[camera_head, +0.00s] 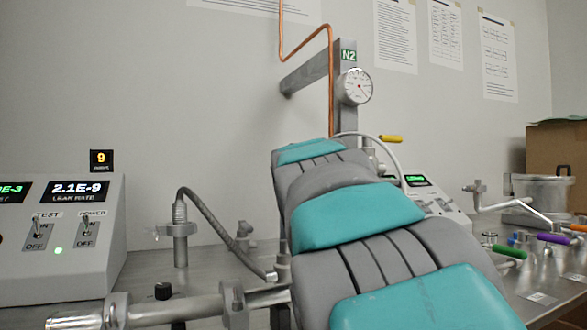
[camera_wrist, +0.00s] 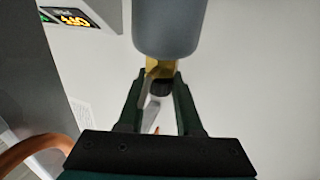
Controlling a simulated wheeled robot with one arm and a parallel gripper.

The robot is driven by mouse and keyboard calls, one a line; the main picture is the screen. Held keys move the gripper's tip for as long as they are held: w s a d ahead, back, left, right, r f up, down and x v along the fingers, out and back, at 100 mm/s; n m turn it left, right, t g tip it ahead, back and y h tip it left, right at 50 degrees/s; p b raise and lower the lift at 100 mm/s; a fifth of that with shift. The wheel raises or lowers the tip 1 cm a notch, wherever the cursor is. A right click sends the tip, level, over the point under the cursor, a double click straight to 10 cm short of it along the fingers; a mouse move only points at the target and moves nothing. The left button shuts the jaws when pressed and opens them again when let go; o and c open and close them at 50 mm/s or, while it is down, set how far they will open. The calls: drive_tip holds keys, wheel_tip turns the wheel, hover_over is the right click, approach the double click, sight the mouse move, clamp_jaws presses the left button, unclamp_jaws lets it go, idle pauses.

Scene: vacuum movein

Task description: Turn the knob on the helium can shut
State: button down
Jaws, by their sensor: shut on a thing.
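In the wrist view a grey-blue cylinder, which looks like the helium can (camera_wrist: 168,25), hangs into the frame from the top edge. A brass valve fitting (camera_wrist: 152,64) sits at its end, with a small dark knob (camera_wrist: 160,88) at the fitting. My gripper (camera_wrist: 159,78) has its two dark green fingers on either side of the knob and fitting, shut on the knob. Exact finger contact is small and dark. In the head view my teal and grey arm fills the middle and hides the gripper; the can and knob do not show there.
In the head view a leak-rate console (camera_head: 60,235) stands left, with a metal flange pipe (camera_head: 180,240) beside it. A gauge (camera_head: 356,87) and copper tube (camera_head: 331,80) rise behind my arm. Coloured-handled valves (camera_head: 555,239), a metal pot (camera_head: 543,190) and a cardboard box (camera_head: 556,150) are right.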

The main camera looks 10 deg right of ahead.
drive_tip(key=shift+n+y, duration=0.8)
drive_tip(key=shift+y, duration=0.5)
drive_tip(key=c, duration=0.6)
unclamp_jaws()
drive_tip(key=s, duration=0.7)
drive_tip(key=shift+s, duration=0.4)
